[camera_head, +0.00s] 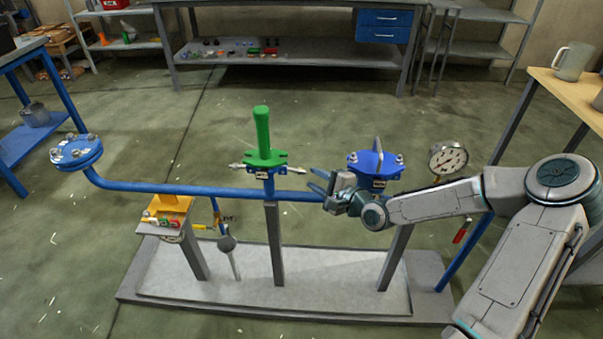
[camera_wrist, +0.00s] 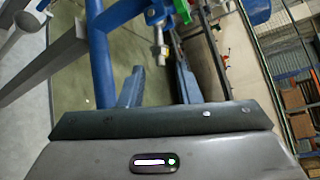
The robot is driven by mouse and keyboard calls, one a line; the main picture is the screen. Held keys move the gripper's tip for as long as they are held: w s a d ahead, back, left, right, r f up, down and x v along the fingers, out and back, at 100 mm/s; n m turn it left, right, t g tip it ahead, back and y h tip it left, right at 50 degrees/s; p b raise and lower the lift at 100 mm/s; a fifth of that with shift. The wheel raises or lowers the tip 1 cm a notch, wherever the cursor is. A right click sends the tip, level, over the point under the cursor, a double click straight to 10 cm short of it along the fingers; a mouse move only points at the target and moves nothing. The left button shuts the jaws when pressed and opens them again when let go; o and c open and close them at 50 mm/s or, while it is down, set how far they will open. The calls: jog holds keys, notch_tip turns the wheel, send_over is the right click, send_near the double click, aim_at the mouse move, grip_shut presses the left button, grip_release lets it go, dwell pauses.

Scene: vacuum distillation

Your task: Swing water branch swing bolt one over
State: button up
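A blue pipe (camera_head: 200,189) runs across a stand. A green-handled fitting (camera_head: 264,145) rises from its middle, with silver bolts sticking out sideways at the left (camera_head: 240,167) and right (camera_head: 294,170). A blue lidded fitting (camera_head: 374,164) with a hoop handle and silver bolts stands at the right. Labels are too small to read, so I cannot tell which is the water branch. My gripper (camera_head: 317,182) is open and empty between the two fittings, pointing left. In the wrist view its fingers (camera_wrist: 157,87) are apart, with a silver bolt (camera_wrist: 160,45) beyond them.
A pressure gauge (camera_head: 448,158) stands right of the blue fitting, near my arm. A blue flange (camera_head: 76,151) ends the pipe at the left. A yellow piece (camera_head: 171,203) and small valve parts sit below the pipe. A wooden table (camera_head: 570,92) with a mug is at the right.

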aim_at(303, 172)
jog(key=x, duration=0.6)
jog(key=shift+w+a+b, duration=0.1)
jog(key=shift+a+b, duration=0.1)
jog(key=shift+b, duration=0.15)
grip_shut()
